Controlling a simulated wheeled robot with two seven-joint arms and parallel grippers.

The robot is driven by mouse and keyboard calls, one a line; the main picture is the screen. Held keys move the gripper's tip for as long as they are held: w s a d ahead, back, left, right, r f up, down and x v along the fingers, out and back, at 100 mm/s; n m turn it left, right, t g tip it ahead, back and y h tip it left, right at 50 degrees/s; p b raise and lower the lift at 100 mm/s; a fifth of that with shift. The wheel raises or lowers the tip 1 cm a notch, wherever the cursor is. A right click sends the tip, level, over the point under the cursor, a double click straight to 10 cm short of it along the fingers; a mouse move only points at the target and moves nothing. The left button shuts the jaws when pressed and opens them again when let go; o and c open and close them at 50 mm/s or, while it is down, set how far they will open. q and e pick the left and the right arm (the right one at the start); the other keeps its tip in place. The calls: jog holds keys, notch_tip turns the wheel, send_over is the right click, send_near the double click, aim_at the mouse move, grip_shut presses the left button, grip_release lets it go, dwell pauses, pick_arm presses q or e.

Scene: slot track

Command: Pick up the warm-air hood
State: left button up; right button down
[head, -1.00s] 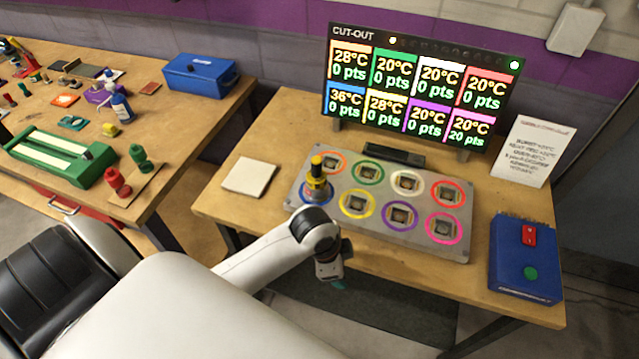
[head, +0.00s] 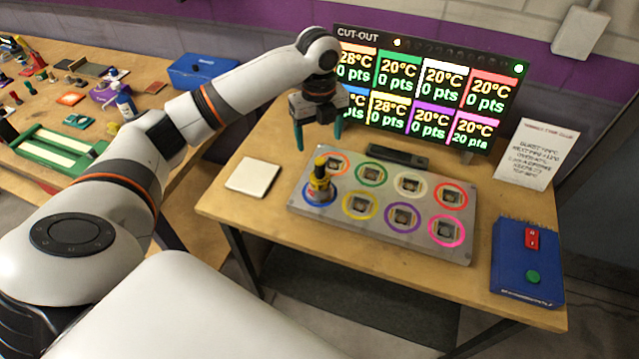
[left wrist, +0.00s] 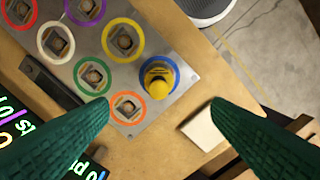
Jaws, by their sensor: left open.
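The warm-air hood (head: 319,179), a metal piece with a yellow and black top, stands upright on the blue ring at the left end of the grey plate (head: 356,222). In the left wrist view the hood (left wrist: 158,78) shows from above, beyond the fingertips and between them. My left gripper (head: 319,138) is open, pointing down above and behind the hood, apart from it. Its green fingers are spread wide with nothing between them in the left wrist view (left wrist: 162,102). My right gripper is not in view.
The display board (head: 425,88) stands close behind my left gripper, partly covered by it. A white pad (head: 251,177) lies left of the plate. A blue box with red and green buttons (head: 527,262) is at the right. A black bar (head: 398,156) lies behind the plate.

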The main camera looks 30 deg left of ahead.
aim_at(319, 161)
pick_arm(q)
notch_tip(319, 161, down, 6)
jog(key=shift+f+p, duration=0.1)
jog(key=shift+p, duration=0.6)
jog(key=shift+f+p, duration=0.35)
jog(key=shift+f, duration=0.25)
notch_tip(319, 161, down, 4)
jog(key=shift+f+p, duration=0.15)
jog(key=shift+p, duration=0.45)
jog(key=shift+c, duration=0.5)
jog(key=shift+w, duration=0.1)
grip_shut()
